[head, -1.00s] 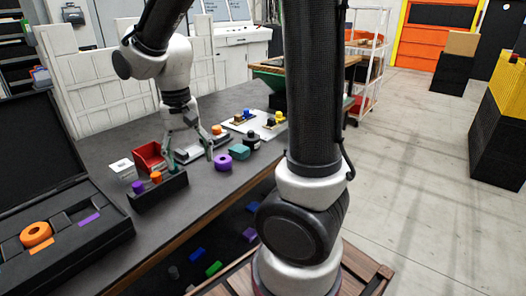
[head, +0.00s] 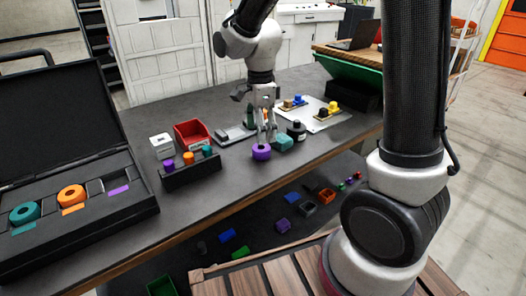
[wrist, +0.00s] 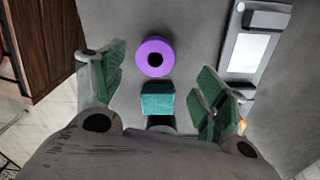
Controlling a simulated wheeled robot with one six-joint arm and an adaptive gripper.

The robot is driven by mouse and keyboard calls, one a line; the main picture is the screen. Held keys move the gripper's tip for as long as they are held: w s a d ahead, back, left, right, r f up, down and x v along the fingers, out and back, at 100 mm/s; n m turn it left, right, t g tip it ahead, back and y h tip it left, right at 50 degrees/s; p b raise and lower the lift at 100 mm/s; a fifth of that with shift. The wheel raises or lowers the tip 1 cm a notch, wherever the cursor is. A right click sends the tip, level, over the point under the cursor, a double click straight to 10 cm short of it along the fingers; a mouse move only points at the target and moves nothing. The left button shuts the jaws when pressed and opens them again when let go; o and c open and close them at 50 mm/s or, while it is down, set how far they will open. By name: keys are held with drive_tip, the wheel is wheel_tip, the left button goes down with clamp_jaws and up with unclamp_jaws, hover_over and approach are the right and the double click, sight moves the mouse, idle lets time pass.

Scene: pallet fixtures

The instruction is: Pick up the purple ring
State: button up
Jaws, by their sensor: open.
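The purple ring (head: 261,152) lies flat on the dark grey table, near its front edge. In the wrist view the purple ring (wrist: 155,57) shows whole, with its dark hole facing the camera. My gripper (head: 267,138) is over the table just by the ring, pointing down. In the wrist view my open gripper (wrist: 160,85) has its green-padded fingers spread wide, with nothing held between them. The ring shows a little beyond the fingertips. A teal block (wrist: 157,98) shows between the fingers, beside the ring. I cannot tell the exact height of the fingers above the table.
The teal block (head: 283,143) and a black round container (head: 296,130) stand right of the ring. A black rack (head: 190,173) with small coloured pieces stands left, before a red bin (head: 192,134). An open black case (head: 130,206) holds orange and teal rings. A shelf with coloured blocks lies below.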

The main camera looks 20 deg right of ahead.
sight(261, 147)
drive_tip(key=f, duration=0.6)
drive_tip(key=shift+s, duration=0.35)
